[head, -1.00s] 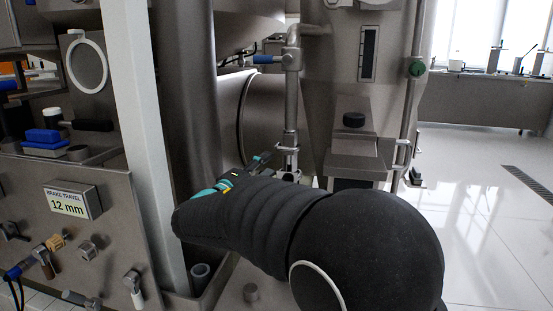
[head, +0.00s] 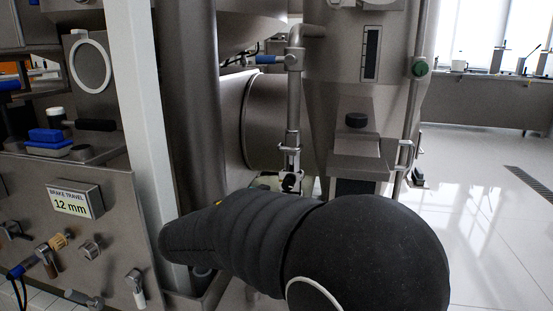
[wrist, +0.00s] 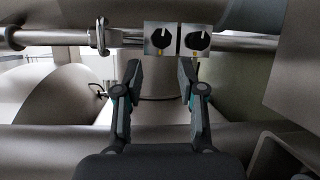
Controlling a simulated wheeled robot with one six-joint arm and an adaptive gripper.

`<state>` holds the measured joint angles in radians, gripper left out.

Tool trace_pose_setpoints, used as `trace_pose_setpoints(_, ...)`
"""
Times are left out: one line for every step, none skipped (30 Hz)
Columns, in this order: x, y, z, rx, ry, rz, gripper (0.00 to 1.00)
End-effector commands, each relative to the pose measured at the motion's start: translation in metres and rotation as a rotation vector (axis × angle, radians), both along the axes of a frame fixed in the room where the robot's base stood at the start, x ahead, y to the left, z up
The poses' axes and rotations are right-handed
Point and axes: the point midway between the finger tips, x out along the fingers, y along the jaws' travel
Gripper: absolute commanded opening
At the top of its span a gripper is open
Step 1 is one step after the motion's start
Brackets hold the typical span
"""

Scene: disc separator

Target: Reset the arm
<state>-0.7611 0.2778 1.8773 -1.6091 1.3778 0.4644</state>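My arm, in a black sleeve, crosses the lower middle of the head view and hides my gripper there. In the wrist view my gripper (wrist: 160,78) is open, with its two dark fingers apart and nothing between them. I see no contact between the fingers and the blocks.
A steel panel with a "BRAKE TRAVEL 12 mm" sign (head: 75,199) and several knobs stands at left, beside a pale post (head: 145,130). Open white floor (head: 475,200) lies at right.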

Motion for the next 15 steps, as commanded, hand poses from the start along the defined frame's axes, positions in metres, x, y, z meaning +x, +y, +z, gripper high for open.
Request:
trace_pose_setpoints(-0.009, -0.006, -0.024, 0.019, 0.091, -0.015, 0.39)
trace_pose_setpoints(-0.016, -0.011, -0.036, 0.037, 0.144, -0.024, 0.39)
trace_pose_setpoints(-0.026, -0.018, -0.05, 0.066, 0.213, -0.039, 0.39)
trace_pose_setpoints(-0.034, -0.025, -0.058, 0.091, 0.262, -0.053, 0.39)
trace_pose_setpoints(-0.043, -0.033, -0.066, 0.122, 0.31, -0.068, 0.39)
trace_pose_setpoints(-0.055, -0.044, -0.075, 0.166, 0.37, -0.088, 0.39)
trace_pose_setpoints(-0.065, -0.052, -0.081, 0.201, 0.414, -0.105, 0.39)
trace_pose_setpoints(-0.075, -0.061, -0.086, 0.24, 0.454, -0.121, 0.39)
trace_pose_setpoints(-0.089, -0.071, -0.091, 0.296, 0.503, -0.142, 0.39)
trace_pose_setpoints(-0.1, -0.079, -0.095, 0.342, 0.537, -0.16, 0.39)
trace_pose_setpoints(-0.111, -0.086, -0.097, 0.389, 0.568, -0.175, 0.39)
trace_pose_setpoints(-0.125, -0.095, -0.099, 0.456, 0.604, -0.195, 0.39)
trace_pose_setpoints(-0.137, -0.102, -0.1, 0.508, 0.629, -0.211, 0.39)
trace_pose_setpoints(-0.148, -0.107, -0.101, 0.562, 0.649, -0.225, 0.39)
trace_pose_setpoints(-0.162, -0.114, -0.1, 0.634, 0.67, -0.245, 0.39)
